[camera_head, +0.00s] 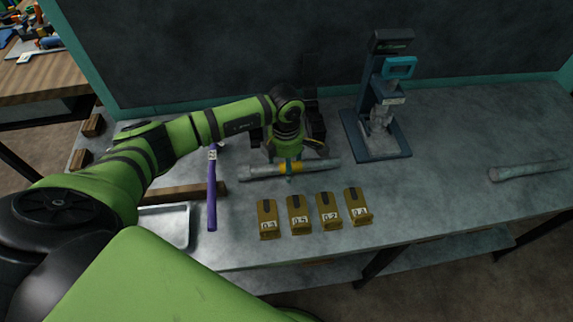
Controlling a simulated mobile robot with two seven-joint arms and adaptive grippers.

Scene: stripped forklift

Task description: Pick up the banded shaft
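The banded shaft (325,164) is a grey rod with a yellow band around its middle. It lies nearly level across the bench. My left gripper (288,166) is over the band from above, its fingertips at or very near the shaft. The gripper and wrist hide part of the shaft's middle, so I cannot tell whether the fingers are closed on it. No clear gap shows between shaft and bench. A second grey shaft (530,170), with no band visible, lies at the right end of the bench. My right gripper is not in view.
Several gold labelled blocks (298,216) stand in front of the shaft. A purple rod (211,195), a wooden strip (178,193) and a metal tray (178,212) are left. A dark press-like stand (380,140) stands behind right. Bench space between it and the plain shaft is clear.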

